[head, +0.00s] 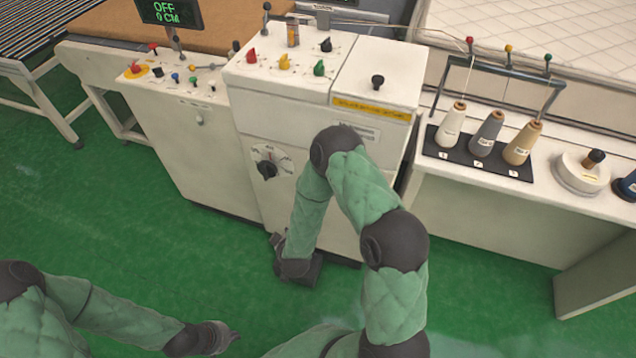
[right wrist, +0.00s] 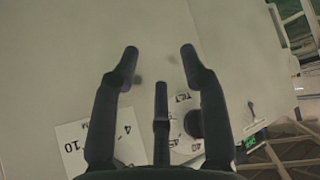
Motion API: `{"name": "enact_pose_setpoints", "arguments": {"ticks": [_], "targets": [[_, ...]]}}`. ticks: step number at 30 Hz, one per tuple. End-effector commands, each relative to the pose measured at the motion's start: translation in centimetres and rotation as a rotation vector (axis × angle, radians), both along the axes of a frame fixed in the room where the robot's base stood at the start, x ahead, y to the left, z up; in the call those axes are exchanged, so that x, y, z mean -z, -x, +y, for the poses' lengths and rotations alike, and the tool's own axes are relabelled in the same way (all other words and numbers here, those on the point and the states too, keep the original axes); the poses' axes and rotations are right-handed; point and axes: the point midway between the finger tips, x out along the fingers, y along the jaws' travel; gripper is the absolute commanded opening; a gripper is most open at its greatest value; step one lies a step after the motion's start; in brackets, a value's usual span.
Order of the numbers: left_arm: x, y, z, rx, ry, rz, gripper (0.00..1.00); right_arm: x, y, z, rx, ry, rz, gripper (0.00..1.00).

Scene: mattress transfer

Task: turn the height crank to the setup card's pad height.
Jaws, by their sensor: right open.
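The white machine cabinet (head: 300,115) has a dial with a black knob (head: 267,170) on its front. The right wrist view shows a dial marked "TILT" and "40" with a dark knob (right wrist: 194,123), and a white printed plate (right wrist: 85,145) reading "10" and "4". I cannot tell which part is the height crank or which card is the setup card. A display (head: 170,12) reads "OFF" and "0 CM". My right gripper (right wrist: 157,55) is open and empty, facing a pale panel; in the head view it is low before the cabinet. My left gripper (head: 222,338) is low at bottom left, its fingers unclear.
Colored levers (head: 283,62) stand on the cabinet top. A smaller control cabinet (head: 190,150) is to the left. Thread cones (head: 487,133) stand on a black tray on the right counter (head: 470,195). The green floor (head: 150,230) is open at left.

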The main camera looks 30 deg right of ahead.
Motion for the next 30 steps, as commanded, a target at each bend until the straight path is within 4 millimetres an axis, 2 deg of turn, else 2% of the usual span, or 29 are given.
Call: {"name": "enact_pose_setpoints", "arguments": {"ticks": [3, 6, 12, 15, 18, 22, 30], "targets": [[0.3, 0.0, 0.0, 0.000, 0.000, 0.000, 0.00, -2.7, -2.5, -2.5, 0.036, 0.213, -0.140, 0.45], [0.5, 0.0, 0.0, 0.000, 0.000, 0.000, 0.00, -5.5, -3.4, -4.5, 0.081, 0.414, -0.230, 0.45], [0.9, 0.0, 0.0, 0.000, 0.000, 0.000, 0.00, -10.8, -2.3, -7.4, 0.194, 0.779, -0.316, 0.45], [1.0, 0.0, 0.0, 0.000, 0.000, 0.000, 0.00, -12.6, -1.3, -8.0, 0.239, 0.903, -0.322, 0.45], [1.0, 0.0, 0.0, 0.000, 0.000, 0.000, 0.00, -13.6, -0.6, -8.3, 0.268, 0.974, -0.321, 0.45], [1.2, 0.0, 0.0, 0.000, 0.000, 0.000, 0.00, -13.9, -0.6, -8.7, 0.280, 1.003, -0.318, 0.45], [2.4, 0.0, 0.0, 0.000, 0.000, 0.000, 0.00, -13.7, -3.0, -11.7, 0.283, 1.002, -0.317, 0.45]]}}
